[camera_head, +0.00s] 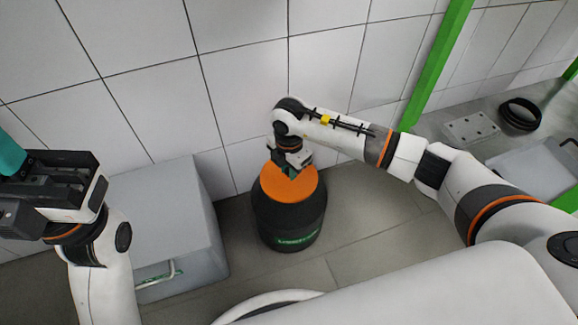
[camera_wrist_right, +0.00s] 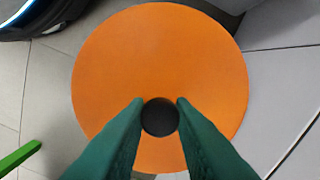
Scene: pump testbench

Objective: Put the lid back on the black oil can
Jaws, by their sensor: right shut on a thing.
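The black oil can (camera_head: 287,222) stands upright on the floor against the tiled wall, with green lettering low on its front. The round orange lid (camera_head: 290,188) is over its top; it fills the middle of the right wrist view (camera_wrist_right: 160,60) and hides the can there. I cannot tell whether it is fully seated. My right gripper (camera_head: 292,170) points down at the lid, its green fingers shut on the lid's black knob (camera_wrist_right: 160,117). My left gripper (camera_head: 12,155) is at the left edge, away from the can; its fingertips are cut off.
A grey box (camera_head: 165,215) with a handle stands left of the can. A green post (camera_head: 436,65) rises on the right. Behind my right arm are a perforated plate (camera_head: 470,128) and a black ring (camera_head: 520,114). Floor right of the can is clear.

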